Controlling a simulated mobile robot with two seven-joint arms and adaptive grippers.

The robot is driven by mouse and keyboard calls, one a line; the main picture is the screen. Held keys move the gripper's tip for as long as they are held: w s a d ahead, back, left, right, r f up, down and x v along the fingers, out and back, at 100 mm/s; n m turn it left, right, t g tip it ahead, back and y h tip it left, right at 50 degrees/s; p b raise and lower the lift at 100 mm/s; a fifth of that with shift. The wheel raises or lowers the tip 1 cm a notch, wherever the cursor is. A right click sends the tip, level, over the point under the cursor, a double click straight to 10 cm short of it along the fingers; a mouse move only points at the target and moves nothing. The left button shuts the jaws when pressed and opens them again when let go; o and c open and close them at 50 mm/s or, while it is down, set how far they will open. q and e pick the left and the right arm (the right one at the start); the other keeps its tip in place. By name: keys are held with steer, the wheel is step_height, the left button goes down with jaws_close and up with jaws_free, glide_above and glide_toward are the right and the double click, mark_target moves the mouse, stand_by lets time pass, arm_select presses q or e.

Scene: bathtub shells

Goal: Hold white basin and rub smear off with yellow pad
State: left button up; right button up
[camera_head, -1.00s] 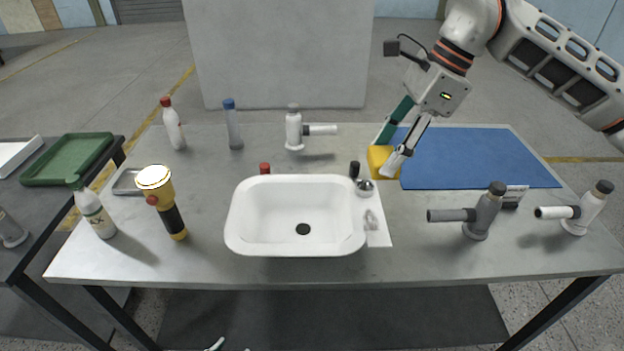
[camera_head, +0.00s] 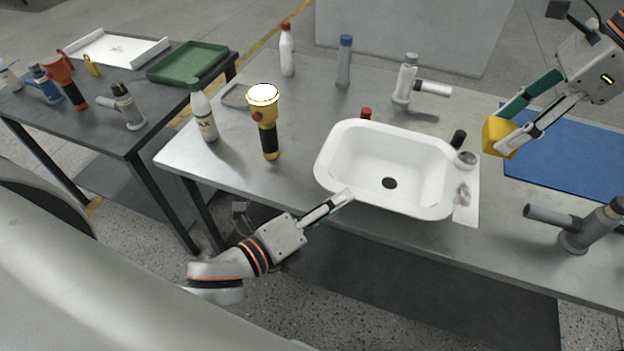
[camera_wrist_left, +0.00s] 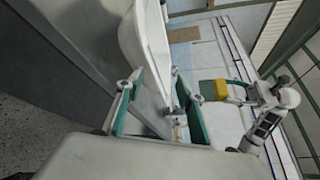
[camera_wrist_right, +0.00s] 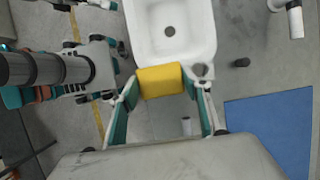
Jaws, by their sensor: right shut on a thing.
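The white basin (camera_head: 335,150) sits on the grey table, its drain hole facing up. I cannot make out a smear on it. My right gripper (camera_head: 498,138) is shut on the yellow pad (camera_head: 493,133), beyond the basin's back right corner and clear of the basin. The pad also shows between the fingers in the right wrist view (camera_wrist_right: 160,81). My left gripper (camera_head: 343,200) is at the basin's front left rim. In the left wrist view its fingers (camera_wrist_left: 158,108) are apart, with the basin (camera_wrist_left: 152,45) just ahead. Contact with the rim cannot be told.
A yellow-black flashlight (camera_head: 268,140) and a white bottle (camera_head: 203,112) stand left of the basin. A white-grey faucet (camera_head: 406,82) stands behind, a grey one (camera_head: 590,228) at right. A blue mat (camera_head: 575,160) lies right. A second table holds a green tray (camera_head: 190,62).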

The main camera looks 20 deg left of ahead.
arm_select(q)
step_height(320, 180, up, 3)
steer(key=m, duration=0.2)
steer(key=m+y, duration=0.4)
steer(key=y, duration=0.1)
glide_toward(324, 164)
steer(key=shift+w, duration=0.6)
steer(key=shift+g, duration=0.5)
steer(key=x, duration=1.1)
steer(key=shift+w+f, duration=0.1)
steer(key=shift+w, duration=0.25)
jaws_close()
steer(key=shift+o, duration=0.4)
jaws_free()
steer(key=shift+c, duration=0.3)
steer(key=c, duration=1)
